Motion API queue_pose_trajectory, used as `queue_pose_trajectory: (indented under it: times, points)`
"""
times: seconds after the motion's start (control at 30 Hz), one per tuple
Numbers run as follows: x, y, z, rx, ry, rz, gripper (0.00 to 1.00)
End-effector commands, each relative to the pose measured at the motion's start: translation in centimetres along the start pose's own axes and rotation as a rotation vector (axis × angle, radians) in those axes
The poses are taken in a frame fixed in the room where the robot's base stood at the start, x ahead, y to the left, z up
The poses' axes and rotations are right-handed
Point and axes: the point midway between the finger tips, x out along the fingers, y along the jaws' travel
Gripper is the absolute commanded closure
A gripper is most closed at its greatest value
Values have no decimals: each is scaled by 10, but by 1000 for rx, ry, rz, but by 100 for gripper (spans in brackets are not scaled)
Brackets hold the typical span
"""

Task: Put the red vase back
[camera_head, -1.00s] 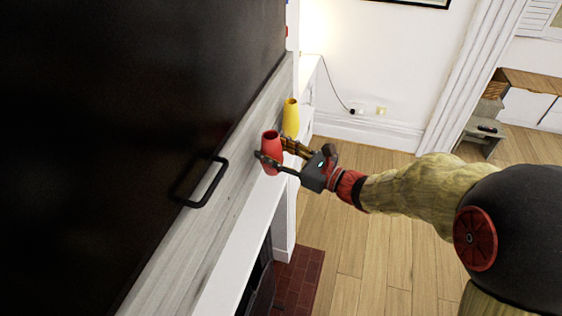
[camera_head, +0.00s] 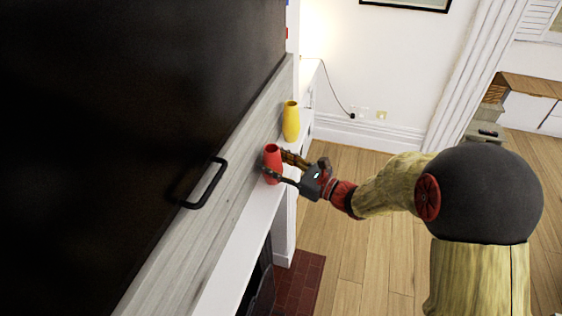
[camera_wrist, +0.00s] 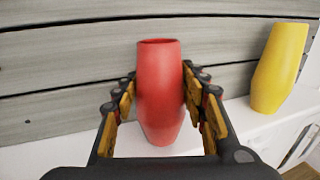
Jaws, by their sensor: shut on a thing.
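The red vase (camera_head: 272,160) is upright between the fingers of my gripper (camera_head: 276,171), at the white mantel shelf (camera_head: 246,232). In the wrist view the red vase (camera_wrist: 160,90) stands nearly straight, with a finger of my gripper (camera_wrist: 160,95) against each side. My gripper is shut on it. The vase's base appears at or just over the white surface; I cannot tell whether it touches. A yellow vase (camera_head: 291,121) stands on the shelf beyond the red one, and it also shows at the right in the wrist view (camera_wrist: 280,68).
A grey plank wall (camera_head: 215,215) rises behind the shelf. A large dark panel (camera_head: 120,110) with a black handle (camera_head: 207,184) hangs over it at the left. Brick hearth tiles (camera_head: 300,284) lie below. Wooden floor (camera_head: 370,250) is open to the right.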

Motion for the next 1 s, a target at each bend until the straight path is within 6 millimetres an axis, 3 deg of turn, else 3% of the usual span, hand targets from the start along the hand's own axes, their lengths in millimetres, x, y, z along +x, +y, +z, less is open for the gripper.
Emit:
queue_pose_trajectory:
  times: [0.13,0.17,0.2,0.5,0.87,1.0]
  points:
    - [0,0,-4,-1,-2,0,99]
    - [0,0,-5,1,0,0,57]
    - [0,0,-5,1,0,0,54]
    - [0,0,-4,1,1,0,39]
    - [0,0,1,0,0,0,39]
    - [-18,-2,1,1,0,-4,39]
